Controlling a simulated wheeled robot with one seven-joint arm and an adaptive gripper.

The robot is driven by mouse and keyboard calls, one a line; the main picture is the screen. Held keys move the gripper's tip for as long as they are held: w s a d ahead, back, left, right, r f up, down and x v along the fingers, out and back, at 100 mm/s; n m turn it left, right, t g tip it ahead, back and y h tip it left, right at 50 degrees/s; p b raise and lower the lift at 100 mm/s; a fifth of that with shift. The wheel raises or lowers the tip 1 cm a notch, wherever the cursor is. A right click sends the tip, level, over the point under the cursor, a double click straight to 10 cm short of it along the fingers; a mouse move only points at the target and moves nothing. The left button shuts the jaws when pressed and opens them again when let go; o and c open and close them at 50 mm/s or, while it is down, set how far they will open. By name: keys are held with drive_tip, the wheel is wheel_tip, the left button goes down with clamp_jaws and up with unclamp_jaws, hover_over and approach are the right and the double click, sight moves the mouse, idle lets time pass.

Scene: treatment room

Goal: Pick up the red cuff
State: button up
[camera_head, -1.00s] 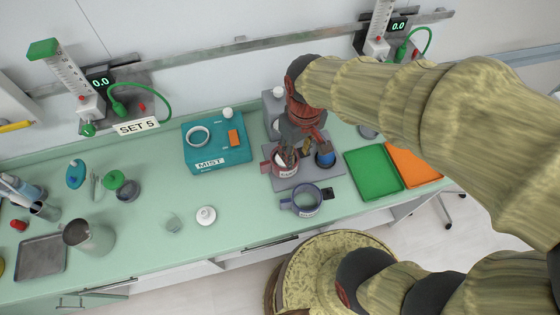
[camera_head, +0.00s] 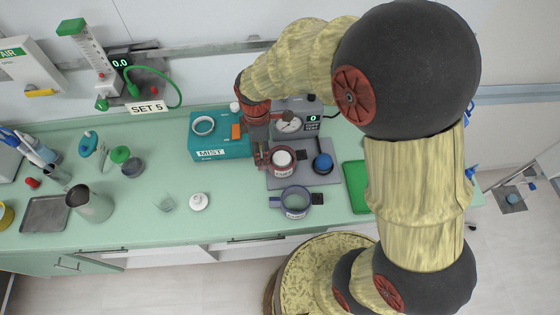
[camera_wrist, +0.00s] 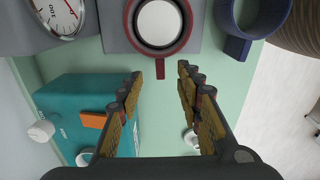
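The red cuff (camera_head: 283,173) is a ring with a pale label, standing on a grey mat on the green counter, with a white round thing inside it. In the wrist view the red cuff (camera_wrist: 132,38) lies ahead of my fingertips, and its short red tab (camera_wrist: 160,69) points back towards the gap between them. My gripper (camera_head: 262,155) is just left of the cuff in the head view. In the wrist view my gripper (camera_wrist: 159,76) is open and empty, one finger on each side of the tab's line. I cannot tell whether a fingertip touches the tab.
A teal MIST box (camera_head: 215,148) stands close to the left of my gripper. A blue cuff (camera_head: 296,205) is in front of the red one. A gauge unit (camera_head: 310,127) is behind, and a blue knob (camera_head: 322,164) is to the right. The counter's front middle is mostly clear.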

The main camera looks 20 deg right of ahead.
sight(262, 159)
wheel_tip(262, 159, down, 7)
drive_tip(key=shift+f+b, duration=0.15)
drive_tip(key=shift+b, duration=0.55)
drive_tip(key=shift+c, duration=0.4)
clamp_jaws()
